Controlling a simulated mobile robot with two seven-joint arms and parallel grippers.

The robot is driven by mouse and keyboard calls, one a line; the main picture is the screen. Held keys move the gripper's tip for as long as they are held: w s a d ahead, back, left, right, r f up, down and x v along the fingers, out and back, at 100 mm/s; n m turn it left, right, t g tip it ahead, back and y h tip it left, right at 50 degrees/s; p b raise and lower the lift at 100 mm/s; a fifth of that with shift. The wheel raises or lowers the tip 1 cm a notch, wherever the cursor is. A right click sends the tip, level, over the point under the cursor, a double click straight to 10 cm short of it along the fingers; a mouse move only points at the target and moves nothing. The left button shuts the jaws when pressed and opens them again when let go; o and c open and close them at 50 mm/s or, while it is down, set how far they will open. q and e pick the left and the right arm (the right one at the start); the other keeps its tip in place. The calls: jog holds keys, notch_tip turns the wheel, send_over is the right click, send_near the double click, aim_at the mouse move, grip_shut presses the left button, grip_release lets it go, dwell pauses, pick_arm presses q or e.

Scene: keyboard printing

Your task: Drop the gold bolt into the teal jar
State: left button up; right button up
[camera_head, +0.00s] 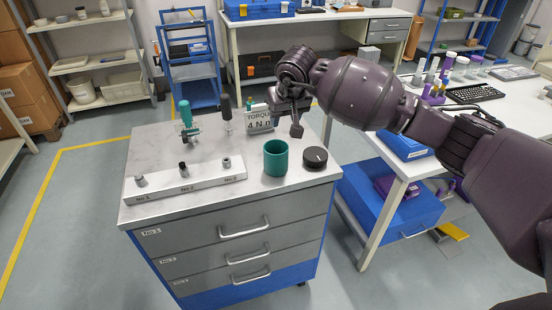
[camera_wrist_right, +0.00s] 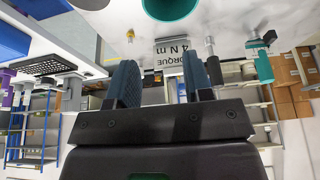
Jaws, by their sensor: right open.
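The teal jar (camera_head: 276,158) stands upright and open on the grey cabinet top, near its front right. It also shows at the top edge of the wrist view (camera_wrist_right: 172,8). A small gold-coloured piece (camera_wrist_right: 131,35), which looks like the gold bolt, stands on the same top in the wrist view; I cannot make it out in the head view, where my gripper may cover it. My right gripper (camera_head: 287,116) is above the cabinet top, behind the jar. Its two fingers are apart with nothing between them in the wrist view (camera_wrist_right: 160,82). My left gripper is out of view.
A round black lid-like disc (camera_head: 315,158) lies right of the jar. A torque sign (camera_head: 259,119) stands behind it. A metal block (camera_head: 187,182) with several fittings lies at front left. A teal-handled tool (camera_head: 186,113) and a black-handled one (camera_head: 226,110) stand farther back.

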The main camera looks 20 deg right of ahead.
jog(key=v, duration=0.7)
jog(key=shift+s+r, duration=0.2)
jog(key=shift+r, duration=0.15)
